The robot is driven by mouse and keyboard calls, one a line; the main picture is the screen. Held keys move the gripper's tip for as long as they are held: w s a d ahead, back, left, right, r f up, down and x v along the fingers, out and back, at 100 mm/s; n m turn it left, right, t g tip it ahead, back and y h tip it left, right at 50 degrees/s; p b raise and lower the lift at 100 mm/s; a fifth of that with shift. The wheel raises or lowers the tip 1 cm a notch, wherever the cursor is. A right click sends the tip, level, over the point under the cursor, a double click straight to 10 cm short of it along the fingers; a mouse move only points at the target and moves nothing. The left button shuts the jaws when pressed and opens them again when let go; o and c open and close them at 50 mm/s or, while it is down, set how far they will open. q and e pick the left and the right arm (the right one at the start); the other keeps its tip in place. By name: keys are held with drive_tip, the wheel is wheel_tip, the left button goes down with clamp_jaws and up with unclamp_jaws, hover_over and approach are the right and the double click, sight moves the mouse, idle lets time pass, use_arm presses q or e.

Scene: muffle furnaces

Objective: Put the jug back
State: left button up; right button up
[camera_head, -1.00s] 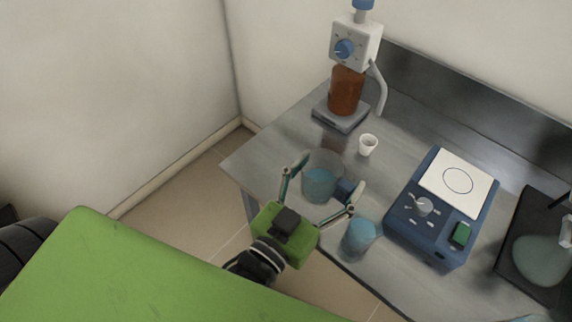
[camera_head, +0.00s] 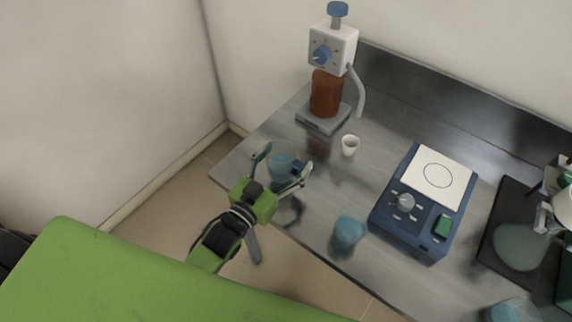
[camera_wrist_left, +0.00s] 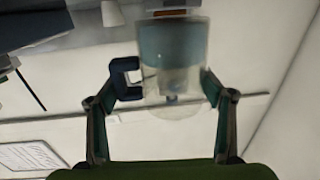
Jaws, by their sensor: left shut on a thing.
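The clear jug (camera_head: 282,166) with blue liquid and a dark blue handle is in my left gripper (camera_head: 281,177), over the left end of the bench. My left gripper is shut on it, one finger on each side. In the left wrist view the jug (camera_wrist_left: 172,62) fills the space between the fingertips (camera_wrist_left: 168,88), with its handle at the left finger. That picture looks upside down. A dark ring-like shadow lies on the bench near the front edge, apart from the jug. I cannot tell how high the jug is.
A beaker of blue liquid (camera_head: 348,232) stands near the front edge. A small white cup (camera_head: 350,145) stands behind it. A dispenser bottle (camera_head: 326,94) is at the back, a blue hotplate stirrer (camera_head: 420,212) to the right, then a flask (camera_head: 522,247) on a black base.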

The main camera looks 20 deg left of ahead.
sight(280, 175)
use_arm(q)
wheel_tip(280, 175, down, 3)
drive_tip(key=shift+r, duration=0.1)
drive_tip(key=shift+f, duration=0.2)
drive_tip(key=o, duration=1.8)
drive_tip(key=shift+c, duration=0.2)
drive_tip(key=shift+r, duration=0.1)
